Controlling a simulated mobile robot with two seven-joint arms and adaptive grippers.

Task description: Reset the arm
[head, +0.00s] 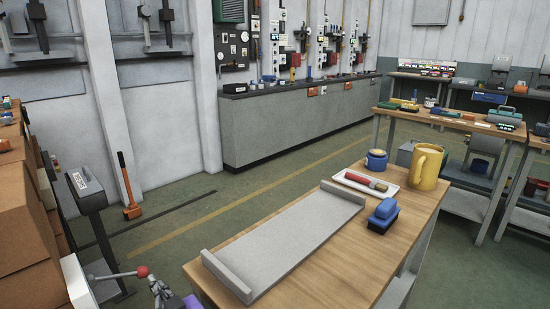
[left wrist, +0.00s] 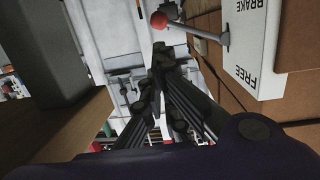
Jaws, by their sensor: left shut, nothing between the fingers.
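My left gripper (head: 162,292) shows at the bottom edge of the head view, left of the wooden table. In the left wrist view its two dark fingers (left wrist: 160,62) come together at the tips, shut and empty. A lever with a red ball knob (head: 142,272) is right beside the gripper. The knob also shows in the left wrist view (left wrist: 159,20), just beyond the fingertips, on a metal rod. The rod meets a white panel (left wrist: 268,45) marked BRAKE and FREE. I cannot tell whether the fingers touch the knob. My right gripper is not in view.
The wooden table (head: 350,267) holds a grey board (head: 290,238), a blue brush (head: 383,216), a white tray (head: 350,184), a yellow mug (head: 427,168) and a blue cup (head: 376,160). Brown boxes (head: 28,220) stand left. Open floor lies behind the table.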

